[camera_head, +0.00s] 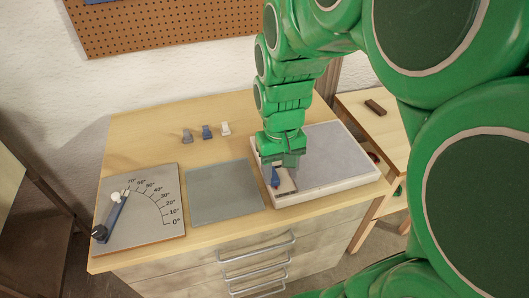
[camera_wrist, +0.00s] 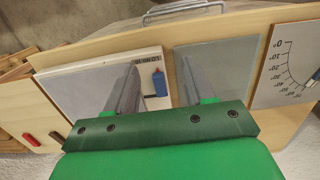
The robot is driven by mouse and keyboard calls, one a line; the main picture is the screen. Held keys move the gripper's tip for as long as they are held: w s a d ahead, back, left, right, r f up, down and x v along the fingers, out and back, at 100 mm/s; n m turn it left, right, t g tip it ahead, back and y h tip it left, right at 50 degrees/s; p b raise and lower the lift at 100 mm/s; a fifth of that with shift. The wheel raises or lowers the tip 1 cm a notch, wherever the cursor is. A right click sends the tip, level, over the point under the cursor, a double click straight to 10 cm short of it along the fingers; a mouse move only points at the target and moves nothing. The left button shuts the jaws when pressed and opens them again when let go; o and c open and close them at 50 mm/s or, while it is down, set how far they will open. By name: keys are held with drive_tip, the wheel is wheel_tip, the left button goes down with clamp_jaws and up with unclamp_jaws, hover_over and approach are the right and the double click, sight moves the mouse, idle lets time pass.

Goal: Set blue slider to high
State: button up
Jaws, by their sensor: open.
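The blue slider (camera_wrist: 158,83) shows in the wrist view near the end of a pale board (camera_wrist: 90,82), beside small printed lettering that I cannot read clearly. In the head view the blue slider (camera_head: 275,177) stands at the left end of this board (camera_head: 330,196), partly hidden by my gripper. My gripper (camera_head: 284,166) is low over that end of the board. In the wrist view my gripper (camera_wrist: 159,78) is open, and the slider appears between its two grey fingers. I cannot tell whether a finger touches it.
A grey plate (camera_head: 225,192) and an angle dial board (camera_head: 145,225) lie to the left on the workbench. Grey (camera_head: 187,136), blue (camera_head: 207,132) and white (camera_head: 225,129) small pieces stand behind. Drawers (camera_head: 258,268) with handles front the bench. A side table (camera_head: 378,125) stands right.

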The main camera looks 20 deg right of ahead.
hover_over(273, 174)
drive_tip(key=shift+t, duration=0.4)
wheel_tip(273, 174, down, 5)
drive_tip(key=shift+w+r, duration=0.1)
drive_tip(key=shift+f, duration=3.9)
clamp_jaws()
